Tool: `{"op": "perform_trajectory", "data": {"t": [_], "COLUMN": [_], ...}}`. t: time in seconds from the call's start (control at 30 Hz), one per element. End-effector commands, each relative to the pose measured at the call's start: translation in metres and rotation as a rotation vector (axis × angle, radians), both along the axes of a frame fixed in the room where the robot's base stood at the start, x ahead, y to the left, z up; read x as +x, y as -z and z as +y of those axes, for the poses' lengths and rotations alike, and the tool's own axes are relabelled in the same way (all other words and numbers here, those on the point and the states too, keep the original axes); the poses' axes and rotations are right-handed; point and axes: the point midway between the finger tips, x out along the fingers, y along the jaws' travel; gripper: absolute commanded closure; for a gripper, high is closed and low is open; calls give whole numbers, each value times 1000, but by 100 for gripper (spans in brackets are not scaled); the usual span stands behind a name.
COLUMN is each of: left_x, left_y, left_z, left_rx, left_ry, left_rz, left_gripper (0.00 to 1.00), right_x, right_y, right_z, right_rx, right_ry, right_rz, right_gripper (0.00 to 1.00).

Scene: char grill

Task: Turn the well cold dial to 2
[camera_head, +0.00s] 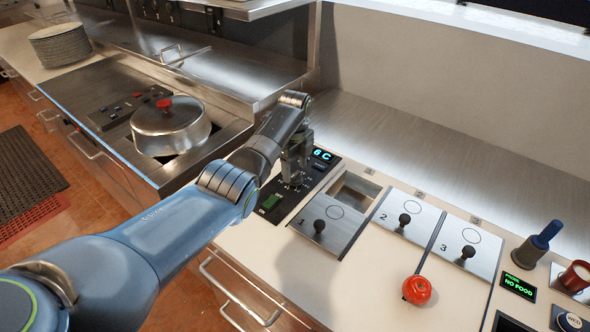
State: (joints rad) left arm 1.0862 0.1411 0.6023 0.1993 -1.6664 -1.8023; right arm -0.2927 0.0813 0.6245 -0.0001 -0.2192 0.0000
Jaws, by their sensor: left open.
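The black control panel (272,207) of the cold well lies on the counter left of the numbered lids. Its display (322,155) reads 6 C in cyan, and a small green screen sits at its near end. My left gripper (292,180) is open and points down over the middle of the panel, where white scale marks show around it. The dial is hidden under or between the fingers, so I cannot tell its setting or whether the fingers touch it. My right gripper is out of view.
Steel lids 1 (326,222), 2 (404,217) and 3 (466,250) have black knobs; a gap shows behind lid 1. A lidded pot (171,126) stands on the stove at left. A blue-handled item (538,245) stands at right.

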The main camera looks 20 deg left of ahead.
Motion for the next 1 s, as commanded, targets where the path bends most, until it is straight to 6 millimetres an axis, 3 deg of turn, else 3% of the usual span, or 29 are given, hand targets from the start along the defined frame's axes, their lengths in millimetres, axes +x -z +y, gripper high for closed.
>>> {"op": "perform_trajectory", "data": {"t": [0.2, 0.53, 0.87, 1.0], "left_x": [0, 0, 0, 0], "left_y": [18, 20, 20, 20], "left_z": [0, 0, 0, 0], "left_rx": [1, 0, 0, 0], "left_ry": [-1, 0, 0, -4], "left_rz": [0, -2, -2, -2], "left_gripper": [41, 41, 84, 86], "right_x": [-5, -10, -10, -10], "right_y": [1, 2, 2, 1], "right_z": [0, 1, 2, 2], "right_rx": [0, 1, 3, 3], "right_ry": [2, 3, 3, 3], "right_rz": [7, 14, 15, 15], "right_gripper": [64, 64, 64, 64]}}
